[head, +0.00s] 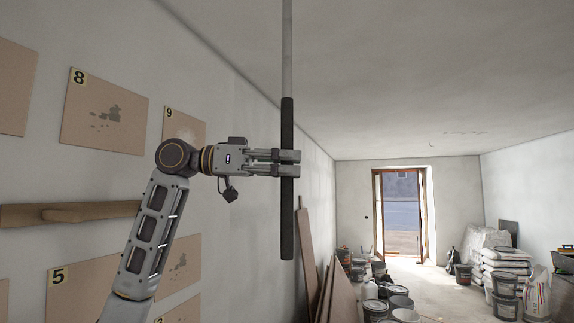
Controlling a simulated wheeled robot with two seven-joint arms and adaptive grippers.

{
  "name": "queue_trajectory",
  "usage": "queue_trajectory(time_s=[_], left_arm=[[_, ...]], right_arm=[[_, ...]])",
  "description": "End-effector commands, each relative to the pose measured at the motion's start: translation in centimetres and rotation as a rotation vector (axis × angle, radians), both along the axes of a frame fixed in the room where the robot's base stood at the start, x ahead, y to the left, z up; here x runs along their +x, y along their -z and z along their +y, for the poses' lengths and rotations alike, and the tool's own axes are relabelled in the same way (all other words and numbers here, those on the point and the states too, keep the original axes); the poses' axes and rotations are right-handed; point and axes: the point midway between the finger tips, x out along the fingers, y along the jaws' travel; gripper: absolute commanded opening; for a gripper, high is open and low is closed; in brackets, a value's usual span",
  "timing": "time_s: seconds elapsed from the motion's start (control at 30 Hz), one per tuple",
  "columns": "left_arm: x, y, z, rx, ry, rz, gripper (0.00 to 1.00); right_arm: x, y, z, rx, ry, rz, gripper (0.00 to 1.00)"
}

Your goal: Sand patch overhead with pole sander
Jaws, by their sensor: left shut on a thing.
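The pole sander (287,200) stands upright in the middle of the head view, with a dark grip below and a grey shaft above. The shaft runs out of the top of the picture, so its sanding head is hidden. My left gripper (289,163) is shut around the dark grip, coming from the left. The ceiling (430,80) spreads overhead, with a faint rough patch (465,132) farther back that may be the patch. My right gripper is not in view.
Numbered boards (128,140) hang on the left wall beside a wooden rail (25,214). Leaning planks (307,255), buckets (375,309) and stacked bags (507,262) line the sides. Open floor (440,300) leads towards an open doorway (402,215).

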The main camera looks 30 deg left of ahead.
Motion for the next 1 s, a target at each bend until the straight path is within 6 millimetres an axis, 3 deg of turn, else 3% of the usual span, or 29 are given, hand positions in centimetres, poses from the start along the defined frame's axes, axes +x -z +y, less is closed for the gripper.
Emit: queue_trajectory(time_s=[1.0], left_arm=[[-0.04, -0.95, 0.01, -0.001, 0.000, -0.002, 0.01]], right_arm=[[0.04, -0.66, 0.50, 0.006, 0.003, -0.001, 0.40]])
